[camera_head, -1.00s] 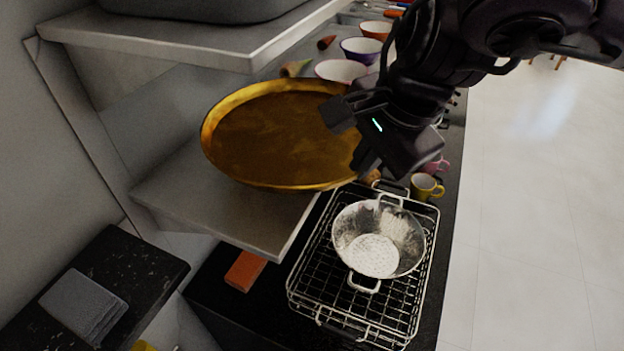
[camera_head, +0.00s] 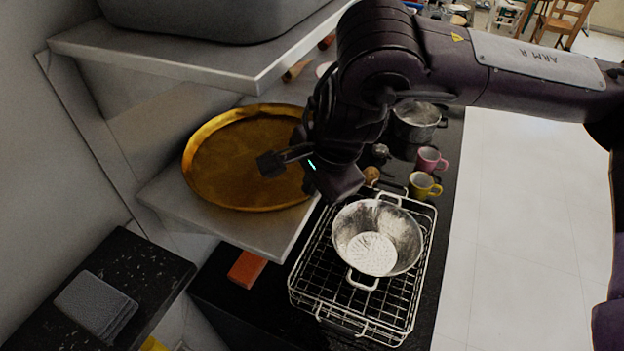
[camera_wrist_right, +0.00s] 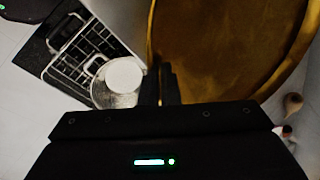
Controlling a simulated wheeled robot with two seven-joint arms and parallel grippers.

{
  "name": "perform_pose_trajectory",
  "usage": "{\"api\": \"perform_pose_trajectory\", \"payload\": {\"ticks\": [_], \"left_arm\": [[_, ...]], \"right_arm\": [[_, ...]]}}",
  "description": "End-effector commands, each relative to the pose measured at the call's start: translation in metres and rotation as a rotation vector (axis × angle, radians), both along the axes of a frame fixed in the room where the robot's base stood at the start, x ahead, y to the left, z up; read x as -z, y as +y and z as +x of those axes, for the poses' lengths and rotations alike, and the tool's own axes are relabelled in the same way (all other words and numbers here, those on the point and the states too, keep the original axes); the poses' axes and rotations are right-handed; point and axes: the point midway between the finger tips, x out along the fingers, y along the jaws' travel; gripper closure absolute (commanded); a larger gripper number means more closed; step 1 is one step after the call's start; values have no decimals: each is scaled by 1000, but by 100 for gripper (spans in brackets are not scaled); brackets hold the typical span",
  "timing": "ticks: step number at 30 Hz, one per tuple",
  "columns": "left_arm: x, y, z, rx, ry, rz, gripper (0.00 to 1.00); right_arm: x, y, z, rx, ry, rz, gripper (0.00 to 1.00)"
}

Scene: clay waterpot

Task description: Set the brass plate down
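The round brass plate (camera_head: 235,165) with a raised rim lies nearly level over the lower shelf (camera_head: 235,228) in the head view. Its right side is partly hidden by my right gripper (camera_head: 277,162). In the right wrist view the plate (camera_wrist_right: 225,45) fills the upper right, and the gripper's two fingers (camera_wrist_right: 161,80) are close together at its rim, shut on it. I cannot tell whether the plate's underside touches the shelf. My left gripper is not in view.
The upper shelf (camera_head: 190,62) holds a grey bin (camera_head: 215,15) above the plate. A metal colander (camera_head: 375,240) stands on a wire rack (camera_head: 335,315) to the right. Pink (camera_head: 430,159) and yellow (camera_head: 424,185) mugs and a pot (camera_head: 418,118) stand behind it.

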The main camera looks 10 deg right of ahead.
Motion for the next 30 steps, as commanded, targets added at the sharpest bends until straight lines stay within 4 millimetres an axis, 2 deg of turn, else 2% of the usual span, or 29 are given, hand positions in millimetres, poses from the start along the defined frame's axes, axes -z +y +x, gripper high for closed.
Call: {"api": "perform_pose_trajectory", "payload": {"ticks": [1,11,17,25,30], "left_arm": [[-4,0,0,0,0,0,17],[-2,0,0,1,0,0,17],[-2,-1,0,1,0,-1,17],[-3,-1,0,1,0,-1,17],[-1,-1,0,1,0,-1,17]], "right_arm": [[-2,2,1,1,-4,3,100],[2,2,2,0,-5,3,100],[3,1,1,0,-2,0,76],[1,1,1,0,-2,0,76],[-11,-1,-2,1,-8,0,76]]}}
